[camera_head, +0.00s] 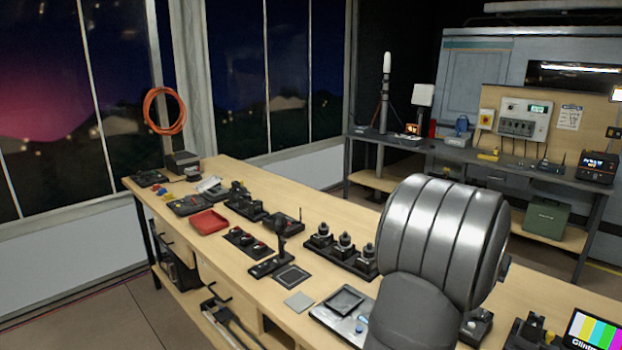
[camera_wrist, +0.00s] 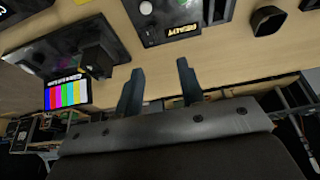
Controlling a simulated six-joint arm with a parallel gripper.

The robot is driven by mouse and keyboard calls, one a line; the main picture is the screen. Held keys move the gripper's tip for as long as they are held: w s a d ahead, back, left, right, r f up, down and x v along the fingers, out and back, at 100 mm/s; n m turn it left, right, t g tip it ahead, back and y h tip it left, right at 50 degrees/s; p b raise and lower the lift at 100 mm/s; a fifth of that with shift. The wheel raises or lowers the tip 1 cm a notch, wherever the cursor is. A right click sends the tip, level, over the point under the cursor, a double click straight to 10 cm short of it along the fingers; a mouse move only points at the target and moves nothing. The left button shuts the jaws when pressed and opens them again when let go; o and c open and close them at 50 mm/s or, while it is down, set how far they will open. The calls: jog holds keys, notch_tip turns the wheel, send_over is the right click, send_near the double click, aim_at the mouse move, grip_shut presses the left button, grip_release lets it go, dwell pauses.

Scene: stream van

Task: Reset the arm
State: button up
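My gripper (camera_wrist: 158,84) shows in the wrist view with its two dark fingers spread apart and nothing between them. It is over the edge of the wooden bench (camera_wrist: 225,62), which appears upside down there. In the head view my silver arm link (camera_head: 440,240) stands large in front of the bench (camera_head: 225,240) at the right of centre. My gripper itself cannot be made out in the head view. Part of the bench behind the arm is hidden.
The bench holds a red tray (camera_head: 208,222), a joystick (camera_head: 280,235), several knobbed controls (camera_head: 343,243) and a colour-bar screen (camera_head: 595,330), which also shows in the wrist view (camera_wrist: 67,93). An orange cable coil (camera_head: 164,111) hangs by the window. A back bench carries an orange-lit box (camera_head: 597,167).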

jog(key=w+f, duration=0.1)
jog(key=w+a, duration=0.1)
jog(key=w+a+f, duration=0.1)
jog(key=shift+w+f, duration=0.3)
jog(key=shift+s, duration=0.1)
jog(key=s+d+r, duration=0.1)
jog(key=s, duration=0.8)
jog(key=s+d+r, duration=0.2)
jog(key=s, duration=0.8)
jog(key=shift+s, duration=0.25)
jog(key=shift+w+d+r, duration=0.1)
jog(key=shift+w, duration=0.05)
